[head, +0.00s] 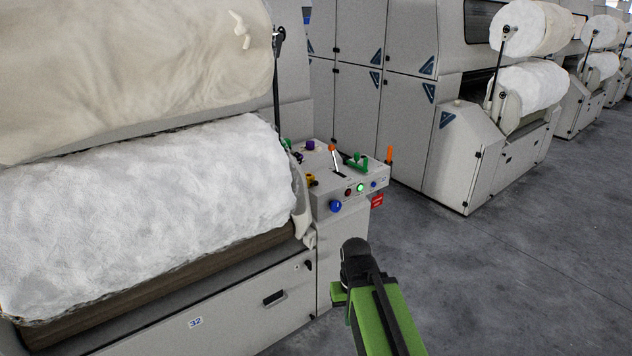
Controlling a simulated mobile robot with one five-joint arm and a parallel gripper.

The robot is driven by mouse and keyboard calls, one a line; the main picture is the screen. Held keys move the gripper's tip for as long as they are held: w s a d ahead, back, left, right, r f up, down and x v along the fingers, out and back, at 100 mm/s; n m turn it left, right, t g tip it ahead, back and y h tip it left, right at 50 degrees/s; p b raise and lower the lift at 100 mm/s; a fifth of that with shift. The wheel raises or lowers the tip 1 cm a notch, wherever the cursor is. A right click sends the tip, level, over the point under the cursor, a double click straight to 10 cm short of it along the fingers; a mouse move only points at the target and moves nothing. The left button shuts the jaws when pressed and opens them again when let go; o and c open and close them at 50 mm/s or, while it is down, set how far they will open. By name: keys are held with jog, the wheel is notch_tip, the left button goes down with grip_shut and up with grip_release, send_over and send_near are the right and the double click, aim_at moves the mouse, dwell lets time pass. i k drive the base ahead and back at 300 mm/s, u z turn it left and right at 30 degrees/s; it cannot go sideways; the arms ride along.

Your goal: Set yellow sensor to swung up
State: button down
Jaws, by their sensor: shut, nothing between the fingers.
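The yellow sensor (311,181) is a small yellow and dark part at the left front edge of the grey control panel (328,204). It is too small here to tell its position clearly. My green and black arm (385,318) rises from the bottom of the head view, in front of and below the panel. The arm bends at a black joint, and a short green part shows left of it. My gripper's fingers are not seen. The arm appears apart from the sensor.
The panel also bears an orange-tipped lever (333,152), a green handle (355,160), a blue knob (336,206), a lit green button (360,187) and a red tag (377,201). A large white fibre roll (150,205) lies left. Grey floor (510,270) is clear at right.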

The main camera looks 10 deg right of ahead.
aim_at(311, 178)
jog(key=u, duration=0.4)
jog(key=k, duration=1.4)
jog(key=u, duration=0.1)
jog(key=i, duration=0.65)
jog(key=z, duration=0.55)
jog(key=i, duration=0.8)
jog(key=u, duration=0.45)
jog(key=i, duration=0.85)
jog(key=u, duration=0.75)
